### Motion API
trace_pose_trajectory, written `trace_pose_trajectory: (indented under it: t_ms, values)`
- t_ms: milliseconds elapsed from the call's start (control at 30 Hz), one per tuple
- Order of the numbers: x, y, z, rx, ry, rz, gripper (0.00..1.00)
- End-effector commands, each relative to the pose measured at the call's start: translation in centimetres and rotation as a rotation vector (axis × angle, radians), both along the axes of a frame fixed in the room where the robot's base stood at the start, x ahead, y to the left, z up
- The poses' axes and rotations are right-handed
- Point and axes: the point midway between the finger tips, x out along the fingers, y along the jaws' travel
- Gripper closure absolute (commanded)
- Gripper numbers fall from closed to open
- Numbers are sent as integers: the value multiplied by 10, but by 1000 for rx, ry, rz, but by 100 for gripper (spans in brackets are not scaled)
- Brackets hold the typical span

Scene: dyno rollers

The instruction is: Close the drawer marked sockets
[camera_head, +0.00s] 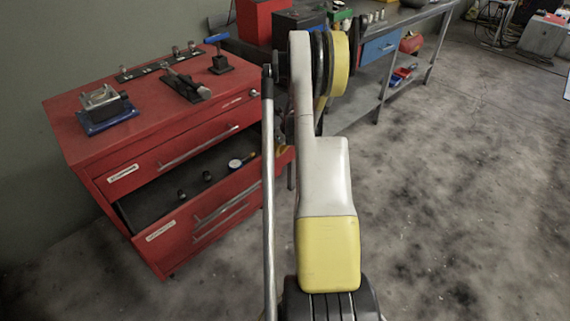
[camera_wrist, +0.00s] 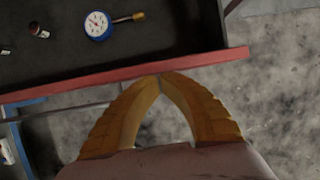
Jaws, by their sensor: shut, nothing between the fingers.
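A red tool cabinet (camera_head: 88,150) stands at the left in the head view. Below its closed top drawer (camera_head: 145,168), a drawer (camera_head: 182,226) stands pulled out, its dark inside showing. Its front label is too small to read, so I cannot tell whether it says sockets. A dial gauge (camera_head: 236,163) and small dark cylinders (camera_head: 182,194) lie in it. In the wrist view, my gripper (camera_wrist: 161,76) is shut and empty, its tips at the red front edge of the open drawer (camera_wrist: 205,62). I cannot tell whether they touch. My arm mostly hides the gripper in the head view.
A vise-like block (camera_head: 104,103) and other tools stand on the cabinet top. A workbench (camera_head: 405,18) with a blue drawer (camera_head: 381,46) stands behind. A blue-edged thing (camera_wrist: 32,110) shows at lower left in the wrist view.

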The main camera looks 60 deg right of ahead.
Motion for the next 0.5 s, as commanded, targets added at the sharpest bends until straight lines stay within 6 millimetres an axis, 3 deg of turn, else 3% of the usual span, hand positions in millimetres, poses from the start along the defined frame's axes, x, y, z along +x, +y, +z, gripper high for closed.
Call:
trace_pose_trajectory:
  t_ms: [200, 500]
  values:
    - [56, -14, 0, -2, -1, 4, 100]
    - [111, -27, 0, 0, 0, 2, 100]
